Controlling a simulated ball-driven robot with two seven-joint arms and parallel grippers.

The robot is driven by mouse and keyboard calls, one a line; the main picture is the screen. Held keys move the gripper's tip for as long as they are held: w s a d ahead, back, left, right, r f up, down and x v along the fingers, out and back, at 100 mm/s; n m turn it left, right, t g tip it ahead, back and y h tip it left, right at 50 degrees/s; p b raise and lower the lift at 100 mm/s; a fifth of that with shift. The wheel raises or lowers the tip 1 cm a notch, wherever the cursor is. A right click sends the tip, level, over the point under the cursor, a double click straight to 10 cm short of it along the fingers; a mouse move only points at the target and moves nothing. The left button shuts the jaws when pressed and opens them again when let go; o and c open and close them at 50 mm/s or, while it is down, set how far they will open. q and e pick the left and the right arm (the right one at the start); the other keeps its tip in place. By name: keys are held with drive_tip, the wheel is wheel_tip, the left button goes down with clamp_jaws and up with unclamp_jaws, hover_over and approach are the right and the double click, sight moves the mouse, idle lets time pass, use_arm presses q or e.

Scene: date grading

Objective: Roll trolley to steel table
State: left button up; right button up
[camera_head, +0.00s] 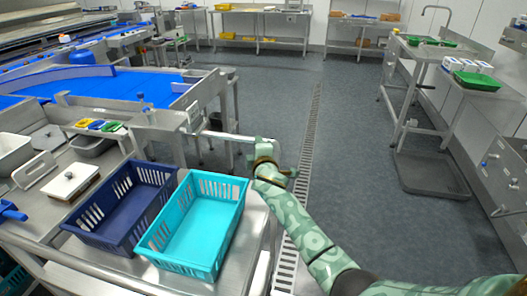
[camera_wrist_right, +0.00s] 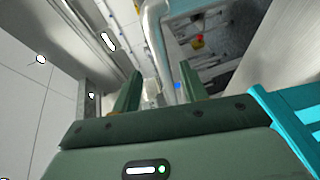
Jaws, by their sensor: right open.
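A steel trolley or bench top (camera_head: 255,215) stands at the lower left in the head view. A navy basket (camera_head: 165,172) and a turquoise basket (camera_head: 241,187) sit side by side on it; both look empty. A steel bar (camera_head: 232,137) like a handle runs behind the turquoise basket. My right gripper (camera_head: 268,163) is at the bar's right end. In the right wrist view, my right gripper (camera_wrist_right: 162,92) is open, with the bent steel bar (camera_wrist_right: 155,30) showing between its fingers; contact cannot be told. My left gripper is out of view. Steel tables (camera_head: 262,12) stand along the back wall.
A blue conveyor (camera_head: 130,88) fills the left. Steel stands with green trays (camera_head: 476,81) are on the right, above a dark floor tray (camera_head: 430,175). The grey floor (camera_head: 350,110) between is clear, with a long drain grate (camera_head: 312,115).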

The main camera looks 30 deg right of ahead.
drive_tip(key=p+v, duration=0.2)
drive_tip(key=v, duration=0.5)
drive_tip(key=shift+f, duration=0.1)
